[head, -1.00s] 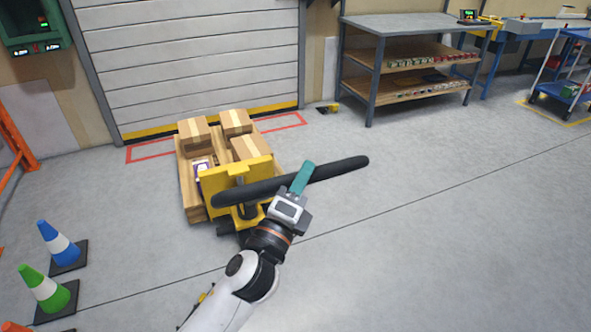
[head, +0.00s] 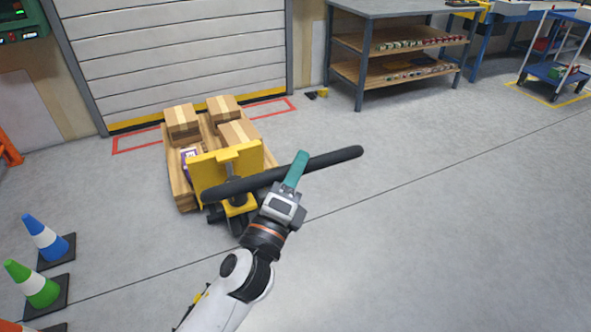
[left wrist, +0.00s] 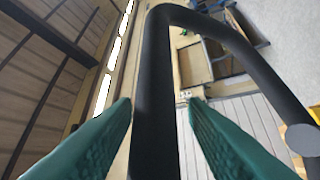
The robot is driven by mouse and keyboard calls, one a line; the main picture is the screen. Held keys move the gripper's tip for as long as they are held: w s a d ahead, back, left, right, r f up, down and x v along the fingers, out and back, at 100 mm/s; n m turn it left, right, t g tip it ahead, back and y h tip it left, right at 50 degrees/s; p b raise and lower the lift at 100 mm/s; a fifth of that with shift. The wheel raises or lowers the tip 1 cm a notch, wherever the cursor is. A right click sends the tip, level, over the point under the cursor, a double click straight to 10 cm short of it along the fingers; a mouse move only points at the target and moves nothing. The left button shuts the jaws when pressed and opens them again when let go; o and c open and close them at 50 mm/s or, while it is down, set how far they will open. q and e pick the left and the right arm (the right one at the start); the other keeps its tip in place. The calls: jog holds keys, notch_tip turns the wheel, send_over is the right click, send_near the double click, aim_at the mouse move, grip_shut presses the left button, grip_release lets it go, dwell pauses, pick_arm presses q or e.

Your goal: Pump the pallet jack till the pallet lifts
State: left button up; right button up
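The yellow pallet jack (head: 225,160) stands at the near end of a wooden pallet (head: 180,186) loaded with cardboard boxes. Its black handle (head: 335,158) slants up to the right; it also shows in the left wrist view (left wrist: 155,90). My left gripper (head: 296,168) is at the middle of the handle bar. Whether the pallet is clear of the floor cannot be told. My right gripper is not in view.
A closed shutter door (head: 175,50) is behind the pallet, with red floor marking (head: 137,143) before it. Blue (head: 47,240) and green (head: 35,286) cones stand at left. A shelved workbench (head: 400,50) stands at the back. The floor to the right is clear.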

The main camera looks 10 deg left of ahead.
pick_arm(q)
jog(key=shift+o, duration=0.3)
jog(key=shift+s, duration=0.1)
jog(key=shift+s+a+f, duration=0.1)
jog(key=shift+s+f, duration=0.05)
jog(key=shift+s, duration=0.1)
jog(key=b+v, duration=0.3)
jog(key=v, duration=0.8)
jog(key=shift+s, duration=0.15)
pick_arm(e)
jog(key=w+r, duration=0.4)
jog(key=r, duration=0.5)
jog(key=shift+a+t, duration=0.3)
pick_arm(q)
jog(key=shift+a, duration=0.1)
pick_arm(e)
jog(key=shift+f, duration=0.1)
